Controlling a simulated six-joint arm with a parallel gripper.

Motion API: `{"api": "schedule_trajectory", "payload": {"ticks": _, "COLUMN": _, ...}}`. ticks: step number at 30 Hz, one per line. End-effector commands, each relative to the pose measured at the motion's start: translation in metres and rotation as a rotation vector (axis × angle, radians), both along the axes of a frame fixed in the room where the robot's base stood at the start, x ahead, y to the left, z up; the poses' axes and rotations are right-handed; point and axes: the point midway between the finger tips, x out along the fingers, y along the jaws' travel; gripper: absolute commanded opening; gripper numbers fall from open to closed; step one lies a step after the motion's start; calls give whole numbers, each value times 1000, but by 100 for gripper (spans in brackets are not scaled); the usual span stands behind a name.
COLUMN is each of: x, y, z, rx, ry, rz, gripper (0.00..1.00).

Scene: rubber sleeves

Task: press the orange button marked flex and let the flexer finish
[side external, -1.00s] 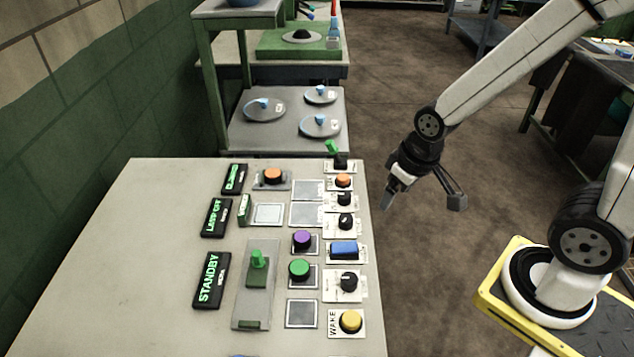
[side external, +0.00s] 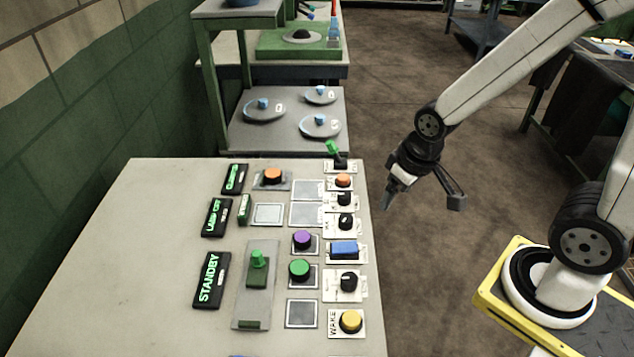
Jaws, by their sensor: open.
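Two orange buttons show on the grey panel table. One orange button (side external: 272,175) sits on a grey plate at the back, next to a small lit display. A smaller orange button (side external: 343,181) sits in the right column on a white label too small to read; I cannot tell which one is marked flex. My gripper (side external: 424,200) is open and empty, to the right of the table's right edge, over the floor and apart from both buttons. No flexer can be made out for certain.
The table (side external: 120,260) also holds a purple button (side external: 302,240), a green button (side external: 299,268), a yellow button (side external: 350,320) marked WAKE, a blue switch (side external: 344,248), black knobs and a display reading STANDBY (side external: 211,280). A shelf with round discs (side external: 264,110) stands behind. The table's left side is clear.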

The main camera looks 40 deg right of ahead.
Motion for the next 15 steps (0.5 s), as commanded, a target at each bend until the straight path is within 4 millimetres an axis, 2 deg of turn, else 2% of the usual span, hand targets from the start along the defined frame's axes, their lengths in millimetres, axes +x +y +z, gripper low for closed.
{"api": "schedule_trajectory", "payload": {"ticks": 2, "x": 0, "y": 0, "z": 0, "rx": 0, "ry": 0, "rz": 0, "gripper": 86}}
{"api": "schedule_trajectory", "payload": {"ticks": 5, "x": 0, "y": 0, "z": 0, "rx": 0, "ry": 0, "rz": 0, "gripper": 57}}
{"api": "schedule_trajectory", "payload": {"ticks": 10, "x": 0, "y": 0, "z": 0, "rx": 0, "ry": 0, "rz": 0, "gripper": 3}}
{"api": "schedule_trajectory", "payload": {"ticks": 11, "x": 0, "y": 0, "z": 0, "rx": 0, "ry": 0, "rz": 0, "gripper": 0}}
{"api": "schedule_trajectory", "payload": {"ticks": 15, "x": 0, "y": 0, "z": 0, "rx": 0, "ry": 0, "rz": 0, "gripper": 0}}
